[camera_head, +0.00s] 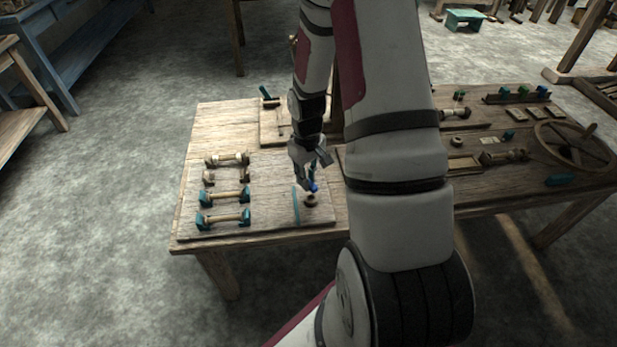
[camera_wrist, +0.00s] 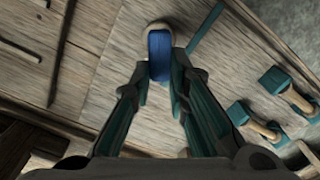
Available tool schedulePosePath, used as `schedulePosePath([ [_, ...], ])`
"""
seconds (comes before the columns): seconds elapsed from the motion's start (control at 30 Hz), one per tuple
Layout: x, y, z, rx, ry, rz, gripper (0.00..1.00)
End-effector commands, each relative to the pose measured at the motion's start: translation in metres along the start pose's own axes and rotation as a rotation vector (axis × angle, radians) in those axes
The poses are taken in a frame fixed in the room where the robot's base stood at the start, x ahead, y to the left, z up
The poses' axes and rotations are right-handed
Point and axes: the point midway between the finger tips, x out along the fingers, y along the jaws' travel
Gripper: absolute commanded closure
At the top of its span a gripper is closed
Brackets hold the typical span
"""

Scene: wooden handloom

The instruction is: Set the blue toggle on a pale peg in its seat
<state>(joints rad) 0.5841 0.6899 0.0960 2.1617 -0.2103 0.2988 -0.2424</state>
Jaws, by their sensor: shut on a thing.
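The blue toggle (camera_head: 314,187) is between the fingertips of my gripper (camera_head: 308,183), low over the front board on the table. In the wrist view the toggle (camera_wrist: 159,56) shows as a blue block with a pale rounded end, and the fingers (camera_wrist: 160,75) close on it from both sides. A small dark round fitting (camera_head: 311,201) sits on the board just below the toggle in the head view. I cannot tell whether the toggle touches it. Much of the pale peg is hidden or too small to see.
A thin teal strip (camera_head: 296,205) lies on the board left of the round fitting. Several pale rods with teal end blocks (camera_head: 224,197) are at the board's left. A wooden wheel (camera_head: 574,146) lies at the table's right. My arm hides the table's middle.

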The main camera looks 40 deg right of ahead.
Motion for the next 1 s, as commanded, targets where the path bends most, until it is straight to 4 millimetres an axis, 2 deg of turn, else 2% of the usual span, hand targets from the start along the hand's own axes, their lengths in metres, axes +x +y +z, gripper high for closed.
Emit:
schedulePosePath([
  [0.5, 0.041, 0.000, 0.000, 0.000, -0.001, 0.000, 0.98],
  [0.87, 0.044, 0.000, 0.000, 0.000, 0.000, 0.000, 0.98],
  [0.9, 0.044, 0.000, 0.000, 0.000, 0.000, 0.000, 0.80],
  [1.0, 0.044, 0.000, 0.000, 0.000, 0.000, 0.000, 0.61],
])
